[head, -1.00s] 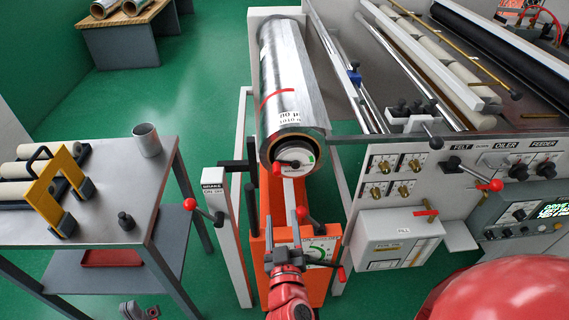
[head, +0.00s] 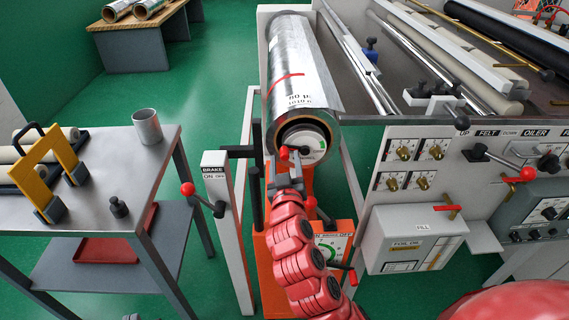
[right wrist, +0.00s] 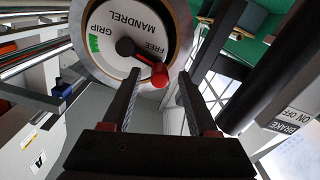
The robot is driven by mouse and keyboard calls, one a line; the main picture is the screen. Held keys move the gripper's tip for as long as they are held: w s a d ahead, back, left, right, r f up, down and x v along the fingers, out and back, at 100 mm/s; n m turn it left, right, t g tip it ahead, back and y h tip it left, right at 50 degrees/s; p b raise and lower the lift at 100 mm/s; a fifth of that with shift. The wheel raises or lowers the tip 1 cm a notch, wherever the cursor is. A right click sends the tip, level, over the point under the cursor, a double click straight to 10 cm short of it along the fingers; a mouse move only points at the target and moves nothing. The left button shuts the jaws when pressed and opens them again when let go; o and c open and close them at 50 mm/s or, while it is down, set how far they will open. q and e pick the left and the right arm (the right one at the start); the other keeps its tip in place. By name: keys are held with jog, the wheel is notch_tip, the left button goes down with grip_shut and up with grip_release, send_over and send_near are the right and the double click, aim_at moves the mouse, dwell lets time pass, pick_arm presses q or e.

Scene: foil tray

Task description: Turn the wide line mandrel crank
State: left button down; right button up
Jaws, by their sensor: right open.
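The mandrel crank is a short black arm with a red knob (head: 284,152) on the pale end disc (head: 309,141) of the large foil roll (head: 297,62). In the right wrist view the disc (right wrist: 178,22) reads MANDREL, GRIP and FREE, with a green mark beside GRIP. The crank's red knob (right wrist: 159,76) is at the disc's edge near FREE. My right gripper (head: 284,168) is just in front of the disc. In the right wrist view it is open (right wrist: 157,88), its fingers either side of the knob, not closed on it. My left gripper is not in view.
A white brake post (head: 223,215) with a red-knobbed lever stands left of the orange stand (head: 342,240). A control panel (head: 455,150) with brass knobs and levers is at right. A metal table (head: 100,185) with a cup and yellow bracket is at left.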

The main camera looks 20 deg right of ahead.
jog(key=shift+x, duration=1.1)
grip_shut()
